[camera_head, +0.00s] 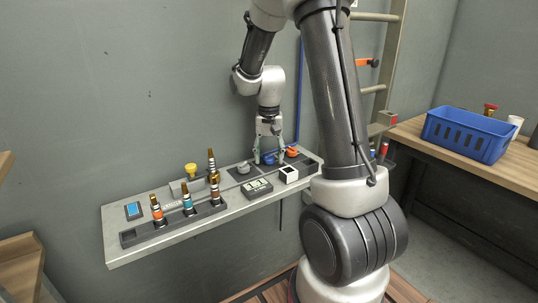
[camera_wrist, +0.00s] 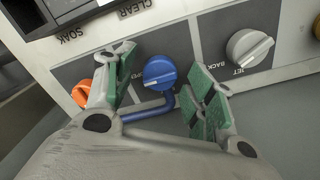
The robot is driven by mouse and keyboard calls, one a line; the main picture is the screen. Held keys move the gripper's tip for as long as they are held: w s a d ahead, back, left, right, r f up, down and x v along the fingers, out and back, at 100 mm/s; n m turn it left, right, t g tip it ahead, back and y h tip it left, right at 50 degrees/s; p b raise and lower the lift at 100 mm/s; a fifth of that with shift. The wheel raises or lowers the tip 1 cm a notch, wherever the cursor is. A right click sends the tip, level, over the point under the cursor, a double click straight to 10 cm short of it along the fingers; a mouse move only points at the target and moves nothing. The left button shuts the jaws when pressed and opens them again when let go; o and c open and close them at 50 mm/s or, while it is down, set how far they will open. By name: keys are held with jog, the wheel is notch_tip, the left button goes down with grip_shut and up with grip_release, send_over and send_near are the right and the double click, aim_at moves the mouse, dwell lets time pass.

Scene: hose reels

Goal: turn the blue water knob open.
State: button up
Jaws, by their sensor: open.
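The blue water knob (camera_wrist: 160,72) is on a dark panel and shows clearly in the wrist view, with a pale pointer line across it. A blue pipe (camera_wrist: 148,111) runs beside it. My gripper (camera_wrist: 168,95) is open, its green-padded fingers on either side of the knob in the picture. I cannot tell whether either finger touches it. In the head view my gripper (camera_head: 268,150) points down over the shelf's right part. The blue knob (camera_head: 269,158) is partly hidden there between the fingers.
An orange knob (camera_wrist: 81,94) is left of the blue one and a grey knob (camera_wrist: 248,47) is right of it. On the shelf (camera_head: 120,250) stand several nozzles and a white cube (camera_head: 288,174). A blue crate (camera_head: 466,134) sits on the right table.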

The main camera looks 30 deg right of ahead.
aim_at(269, 156)
notch_tip(269, 156, up, 12)
dwell(0.4)
dwell(0.4)
jog(key=s+a+r+n+t, duration=0.2)
jog(key=s+n, duration=0.1)
jog(key=s, duration=0.9)
jog(key=s+a+r+n+t, duration=0.2)
jog(key=s+a+r+n, duration=0.1)
jog(key=s, duration=0.9)
jog(key=shift+r+n, duration=0.15)
jog(key=shift+n, duration=0.15)
